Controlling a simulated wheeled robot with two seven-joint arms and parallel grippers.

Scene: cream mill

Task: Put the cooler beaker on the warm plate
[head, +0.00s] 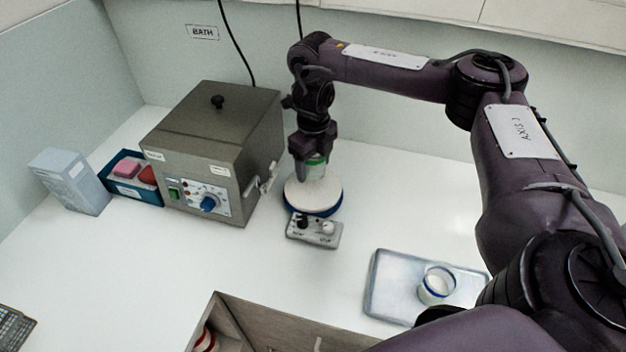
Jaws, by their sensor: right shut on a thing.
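The beaker is upright at the back part of a round plate with a white top and blue rim (318,198). I cannot tell whether its base touches the plate; the gripper hides part of it. A second beaker, with a blue band and white contents (437,287), stands on a pale tray (388,290) at the lower right. Which beaker is cooler does not show. My left gripper is not in view.
A steel bath box (215,128) stands left of the plate. A small knob box (313,232) sits in front of it. A blue bin (130,190) and a pale carton (72,180) are further left. The counter between is clear.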

